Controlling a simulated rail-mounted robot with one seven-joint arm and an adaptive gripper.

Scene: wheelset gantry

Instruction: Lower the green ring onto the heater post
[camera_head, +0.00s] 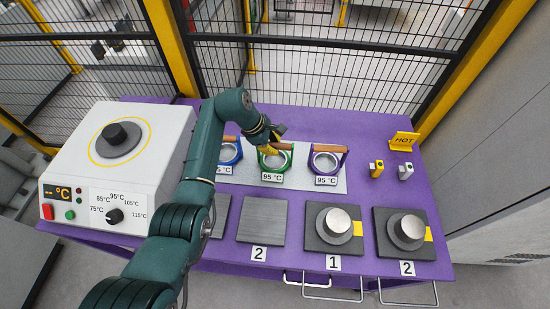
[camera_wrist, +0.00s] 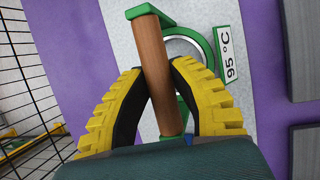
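The green ring (camera_head: 274,161) has a wooden bar handle across its top and rests on the light mat, behind a 95 °C label. My gripper (camera_head: 274,137) is at its handle. In the wrist view the yellow-backed fingers (camera_wrist: 156,75) lie on both sides of the wooden handle of the green ring (camera_wrist: 207,48) and appear closed against it. Part of the ring is hidden behind the handle and right finger. The heater post (camera_head: 116,134) is a short dark cylinder on a grey disc with a yellow circle, on top of the white heater box at the left. It is bare.
A purple ring (camera_head: 326,162) stands right of the green one, and a blue ring (camera_head: 229,153) stands left, partly behind my arm. Hubs on dark plates (camera_head: 337,221) stand at the front right. A HOT sign (camera_head: 404,141) is at the right. A mesh fence (camera_head: 330,70) runs behind the table.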

